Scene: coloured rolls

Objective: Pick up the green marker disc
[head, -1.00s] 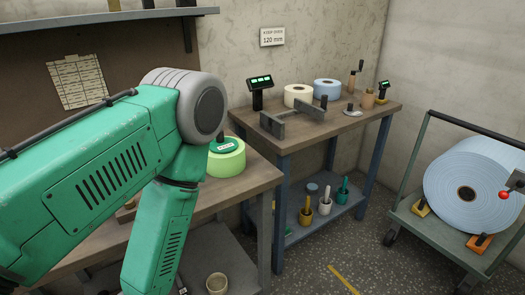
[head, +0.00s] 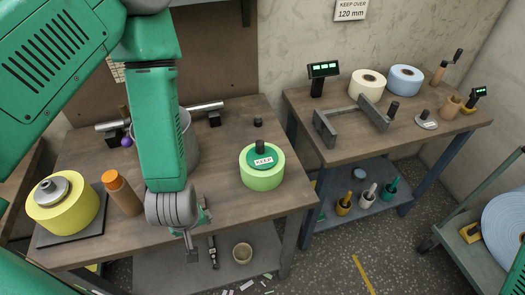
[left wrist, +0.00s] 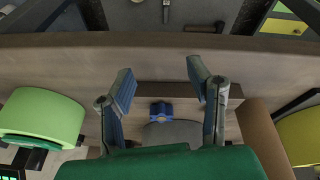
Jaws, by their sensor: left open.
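The green marker disc (head: 262,158), with a black knob and a "KEEP" label, lies on top of a light green roll (head: 262,179) at the right of the near workbench. My left gripper (head: 198,250) hangs at the bench's front edge, left of and nearer than that roll, apart from it. In the left wrist view its two fingers (left wrist: 160,85) are spread and empty. My right gripper is not in view.
On the near bench (head: 225,165) are a yellow roll (head: 62,207), an orange-capped bottle (head: 120,192) and a grey cylinder partly hidden behind my arm. A second bench to the right holds a metal bracket (head: 350,122), white and blue rolls. Bare wood lies around the green roll.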

